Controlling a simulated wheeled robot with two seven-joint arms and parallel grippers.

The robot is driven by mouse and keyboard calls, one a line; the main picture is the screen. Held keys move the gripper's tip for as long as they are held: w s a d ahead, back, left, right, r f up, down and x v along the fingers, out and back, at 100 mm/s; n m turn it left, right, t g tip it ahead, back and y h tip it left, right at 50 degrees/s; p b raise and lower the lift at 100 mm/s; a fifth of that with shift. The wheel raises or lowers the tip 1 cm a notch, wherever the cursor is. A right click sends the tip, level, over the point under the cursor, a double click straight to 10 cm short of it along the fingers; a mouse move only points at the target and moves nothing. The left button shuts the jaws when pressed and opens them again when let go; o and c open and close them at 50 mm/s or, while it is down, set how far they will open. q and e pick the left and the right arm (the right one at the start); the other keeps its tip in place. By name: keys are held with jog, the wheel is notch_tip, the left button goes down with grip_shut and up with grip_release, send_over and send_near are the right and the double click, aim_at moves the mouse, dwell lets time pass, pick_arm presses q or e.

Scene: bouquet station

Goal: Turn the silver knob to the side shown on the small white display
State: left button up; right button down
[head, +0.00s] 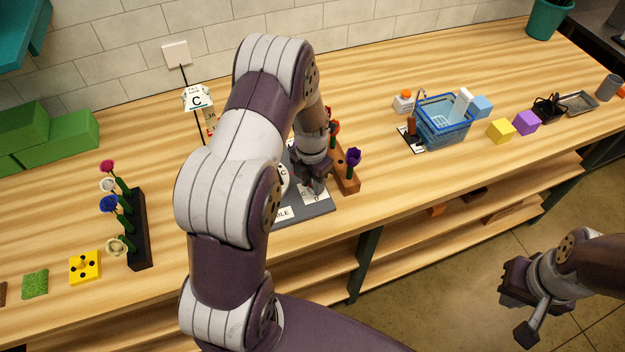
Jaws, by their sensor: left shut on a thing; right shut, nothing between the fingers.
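The small white display (197,98) shows the letter C and stands on a thin dark stem at the back of the bench. A dark grey panel (318,208) with white letter labels lies on the bench, partly covered by my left arm. One label on it reads C (284,180). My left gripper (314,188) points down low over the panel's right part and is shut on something. The silver knob is not visible; the gripper and arm hide that spot. My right gripper (514,295) is shut and empty, off the bench's front edge at the lower right.
A wooden flower block (346,180) stands close to the right of my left gripper. A dark flower rack (139,230) and a yellow holed block (85,268) are at left. A blue basket (443,130) and coloured cubes (501,131) are at right.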

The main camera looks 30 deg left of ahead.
aim_at(311, 182)
pick_arm(q)
jog(key=shift+w+r, duration=0.1)
jog(key=o, duration=1)
jog(key=shift+o, duration=0.2)
notch_tip(311, 182, up, 13)
jog(key=b, duration=0.2)
jog(key=shift+a+f, duration=0.2)
